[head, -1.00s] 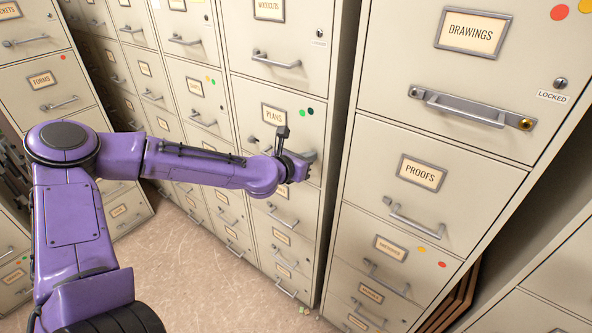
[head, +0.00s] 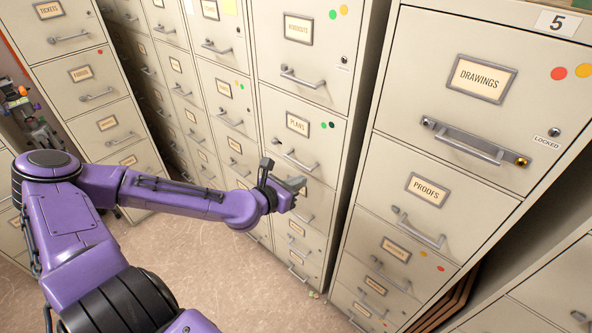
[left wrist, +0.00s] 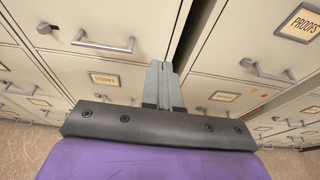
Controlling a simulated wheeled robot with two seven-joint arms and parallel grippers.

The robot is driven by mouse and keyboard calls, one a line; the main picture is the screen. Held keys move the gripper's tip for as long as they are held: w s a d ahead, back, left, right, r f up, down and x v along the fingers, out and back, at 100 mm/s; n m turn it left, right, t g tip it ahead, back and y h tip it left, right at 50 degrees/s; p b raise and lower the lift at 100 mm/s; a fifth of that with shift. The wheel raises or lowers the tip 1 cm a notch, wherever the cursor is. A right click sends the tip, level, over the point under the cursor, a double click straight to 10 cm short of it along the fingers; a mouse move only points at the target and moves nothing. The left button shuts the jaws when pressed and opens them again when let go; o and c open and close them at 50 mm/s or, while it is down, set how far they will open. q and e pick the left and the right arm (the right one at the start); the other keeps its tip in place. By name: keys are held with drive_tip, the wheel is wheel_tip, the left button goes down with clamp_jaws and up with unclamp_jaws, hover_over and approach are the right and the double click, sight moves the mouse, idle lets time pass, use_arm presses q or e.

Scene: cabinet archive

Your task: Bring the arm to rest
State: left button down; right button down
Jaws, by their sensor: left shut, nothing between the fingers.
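My left arm, purple, comes in from the left of the head view and reaches out in front of the cabinets. My left gripper (head: 300,184) is at its end, in front of the cabinet column with the PLANS drawer (head: 304,143). In the left wrist view the two grey fingers (left wrist: 162,82) lie together, shut, with nothing between them. They point toward the dark gap between two cabinets. The gripper holds no handle. My right gripper is not in view.
The cabinet with the DRAWINGS drawer (head: 470,98), marked LOCKED, and the PROOFS drawer (head: 425,205) stands at the right. Another cabinet with a FORMS drawer (head: 85,80) stands at the left. All drawers in view look shut. Bare floor (head: 190,265) lies below the arm.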

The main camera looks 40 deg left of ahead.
use_arm(q)
drive_tip(key=shift+f, duration=0.1)
drive_tip(key=s+a+f+m+g+y+b, duration=0.2)
drive_tip(key=s+a+f+m, duration=0.1)
drive_tip(key=f+m, duration=0.4)
drive_tip(key=s+a+f+m+g+y+b, duration=0.2)
drive_tip(key=s+f+m+g+y, duration=0.15)
drive_tip(key=m, duration=0.45)
drive_tip(key=s+d+f+m+g+b, duration=0.3)
drive_tip(key=s+f+m, duration=0.3)
drive_tip(key=s+f, duration=0.5)
drive_tip(key=s+d+f+m+g+b, duration=0.3)
drive_tip(key=s+f+m, duration=0.4)
drive_tip(key=s+f, duration=0.4)
drive_tip(key=shift+d+f+b, duration=0.3)
drive_tip(key=shift+f+b, duration=0.3)
drive_tip(key=shift+f, duration=0.25)
drive_tip(key=shift+h, duration=0.25)
